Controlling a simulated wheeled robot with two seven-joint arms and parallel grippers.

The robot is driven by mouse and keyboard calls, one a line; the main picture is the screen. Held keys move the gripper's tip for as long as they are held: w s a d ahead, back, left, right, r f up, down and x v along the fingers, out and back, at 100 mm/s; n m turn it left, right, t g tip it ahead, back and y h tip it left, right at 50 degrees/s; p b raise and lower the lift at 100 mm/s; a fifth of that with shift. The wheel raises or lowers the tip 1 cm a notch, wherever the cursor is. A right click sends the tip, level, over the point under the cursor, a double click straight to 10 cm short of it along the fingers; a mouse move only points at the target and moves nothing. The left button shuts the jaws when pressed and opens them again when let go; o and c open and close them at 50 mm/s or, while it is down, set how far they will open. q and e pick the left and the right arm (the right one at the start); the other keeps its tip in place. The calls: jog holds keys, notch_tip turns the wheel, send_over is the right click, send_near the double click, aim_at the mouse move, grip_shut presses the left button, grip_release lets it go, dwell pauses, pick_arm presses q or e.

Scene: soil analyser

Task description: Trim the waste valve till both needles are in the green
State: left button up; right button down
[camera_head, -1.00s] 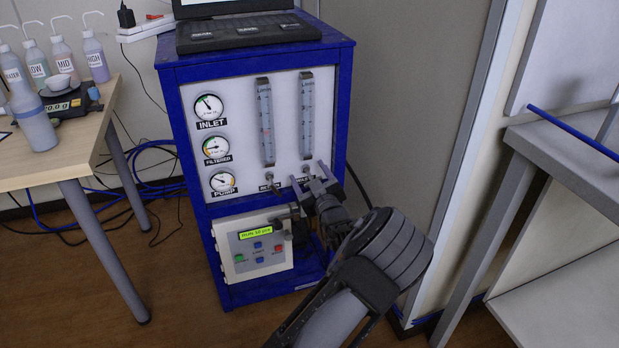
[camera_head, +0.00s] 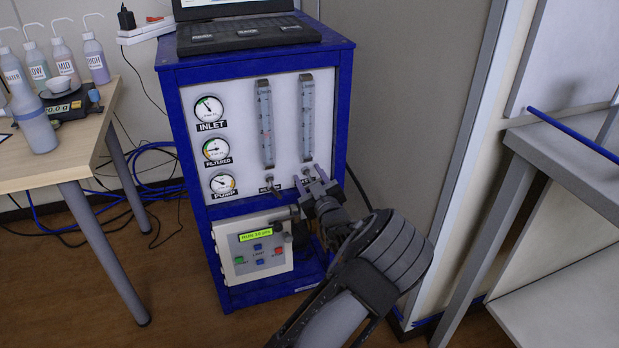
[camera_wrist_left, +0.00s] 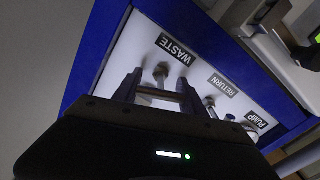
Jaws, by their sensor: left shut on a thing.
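The waste valve (camera_wrist_left: 162,72) is a small metal knob on the white panel, beside the WASTE label (camera_wrist_left: 175,50). My left gripper (camera_wrist_left: 158,88) has one finger on each side of it and is shut on it. In the head view the left gripper (camera_head: 312,182) sits at the panel's lower right, below the right flow tube (camera_head: 307,115), and hides most of the valve. Three round gauges stand on the panel's left: INLET (camera_head: 209,108), FILTERED (camera_head: 215,150) and PUMP (camera_head: 223,184). Their needles are too small to read surely against the coloured bands. My right gripper is not in view.
The left flow tube (camera_head: 265,123) and another valve (camera_head: 272,188) are just left of the gripper. A control box (camera_head: 252,250) with a lit display is below. A laptop (camera_head: 248,32) tops the blue cabinet (camera_head: 180,130). A bottle table (camera_head: 40,172) stands left.

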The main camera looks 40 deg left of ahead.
pick_arm(q)
jog(key=shift+m+p, duration=0.3)
jog(key=shift+m, duration=0.1)
jog(key=shift+m+p, duration=0.3)
jog(key=shift+m, duration=0.2)
jog(key=shift+m+p, duration=0.55)
jog(key=shift+m, duration=0.65)
jog(key=m+p, duration=0.1)
jog(key=m, duration=0.1)
jog(key=shift+w+m, duration=0.1)
jog(key=shift+m, duration=0.2)
jog(key=shift+d+m+p, duration=0.1)
jog(key=shift+m+p, duration=0.4)
jog(key=shift+m, duration=1)
jog(key=o, duration=1.4)
jog(key=shift+c, duration=0.2)
